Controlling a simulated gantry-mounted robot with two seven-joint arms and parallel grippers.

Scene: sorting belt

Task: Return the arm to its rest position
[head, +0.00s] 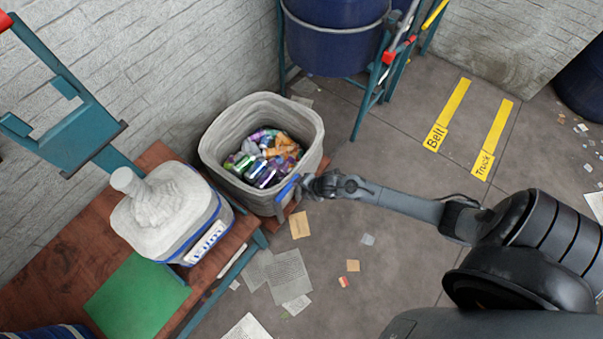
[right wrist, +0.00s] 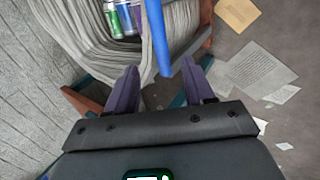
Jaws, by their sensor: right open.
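My right arm (head: 400,203) reaches in from the right in the head view. Its gripper (head: 308,187) is at the near right side of a grey bin (head: 225,125). In the right wrist view the right gripper (right wrist: 164,82) has its two fingers apart, with nothing clearly held. A blue strip (right wrist: 157,40) on the bin's side lies just ahead of and between the fingertips; I cannot tell whether they touch. It also shows as a blue plate (head: 287,188) in the head view. My left gripper is not in view.
The bin holds several crushed cans (head: 265,160). A blue barrel (head: 335,45) stands behind on a teal frame. Papers (head: 288,275) litter the floor.

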